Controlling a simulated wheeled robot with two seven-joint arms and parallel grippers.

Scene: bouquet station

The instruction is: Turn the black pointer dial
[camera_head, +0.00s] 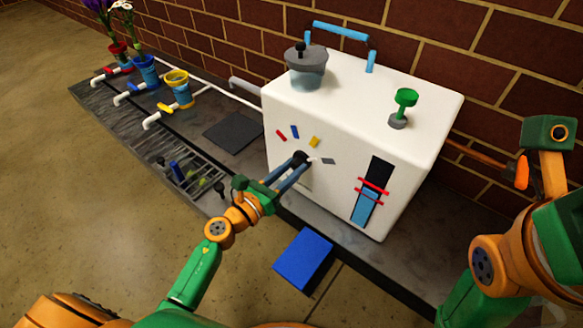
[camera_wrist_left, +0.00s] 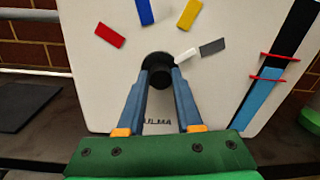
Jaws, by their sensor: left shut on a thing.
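The black pointer dial (camera_wrist_left: 158,62) sits on the front of a white machine (camera_head: 350,110). Its white pointer (camera_wrist_left: 186,54) points right and slightly up, in line with the grey mark (camera_wrist_left: 212,47). Red (camera_wrist_left: 111,35), blue (camera_wrist_left: 145,11) and yellow (camera_wrist_left: 189,13) marks are arranged around the dial to the left and above. My left gripper (camera_head: 301,165) is shut on the dial, one blue finger on each side; the fingers partly hide it. My right arm shows at the right edge of the head view, but its gripper is not visible.
A blue block (camera_head: 303,260) lies in front of the machine. A lidded grey pot (camera_head: 306,67) and a green knob (camera_head: 404,100) stand on top. A gauge with red bands (camera_head: 370,191) is right of the dial. Cups and taps line the left counter, with a drain grate (camera_head: 163,155).

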